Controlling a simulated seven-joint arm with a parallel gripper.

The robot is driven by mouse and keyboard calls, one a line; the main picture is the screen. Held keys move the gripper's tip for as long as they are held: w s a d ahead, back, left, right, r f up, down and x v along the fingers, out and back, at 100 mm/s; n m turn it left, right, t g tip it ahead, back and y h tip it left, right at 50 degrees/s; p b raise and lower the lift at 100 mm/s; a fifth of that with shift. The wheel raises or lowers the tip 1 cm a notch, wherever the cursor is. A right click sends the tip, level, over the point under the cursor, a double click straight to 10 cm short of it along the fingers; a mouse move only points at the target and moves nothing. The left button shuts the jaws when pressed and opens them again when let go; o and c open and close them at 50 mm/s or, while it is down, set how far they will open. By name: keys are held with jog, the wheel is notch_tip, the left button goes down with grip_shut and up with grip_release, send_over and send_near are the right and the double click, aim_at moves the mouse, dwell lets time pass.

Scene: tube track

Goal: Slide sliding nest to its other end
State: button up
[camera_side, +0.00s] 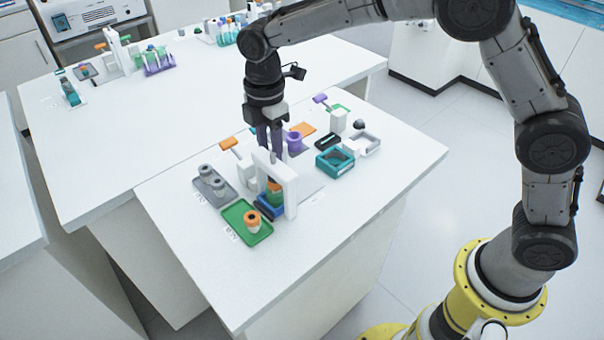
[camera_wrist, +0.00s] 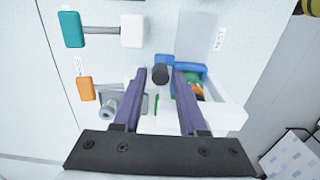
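The sliding nest is blue, and in the wrist view (camera_wrist: 191,69) it sits at the near end of a pale grey strip, holding an orange and green tube (camera_wrist: 192,90). In the side view the blue nest (camera_side: 266,208) is low beside a white arch (camera_side: 289,185), partly hidden by it. A dark round knob (camera_wrist: 160,74) with blue behind it lies left of the nest. My gripper (camera_wrist: 159,76) has its purple fingers apart, one on each side of the knob in the picture, with gaps visible. In the side view my gripper (camera_side: 272,155) points down behind the arch; its fingertips are partly hidden.
A green tray (camera_side: 233,226) with an orange-topped vial and a grey tray (camera_side: 200,183) with grey vials lie nearby. An orange-topped lever (camera_side: 228,142), purple piece (camera_side: 294,142) and teal box (camera_side: 335,161) stand around. The table's front right is clear.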

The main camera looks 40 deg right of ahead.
jog(key=shift+r, duration=0.1)
jog(key=shift+r, duration=2.4)
jog(key=shift+d, duration=0.1)
jog(key=s+d+r+m+t, duration=0.3)
jog(key=s+d+r+m, duration=0.1)
jog(key=s+d+r, duration=0.9)
jog(key=s+d+f+m+t, duration=0.1)
jog(key=s+d+f+m, duration=0.1)
jog(key=s+f+m, duration=0.2)
jog(key=s+d+f+m+t, duration=0.1)
jog(key=s+f+m, duration=0.3)
jog(key=s+m, duration=0.6)
jog(key=shift+s+d+f+t, duration=0.2)
jog(key=shift+s+d+t, duration=0.1)
jog(key=shift+s+d, duration=0.5)
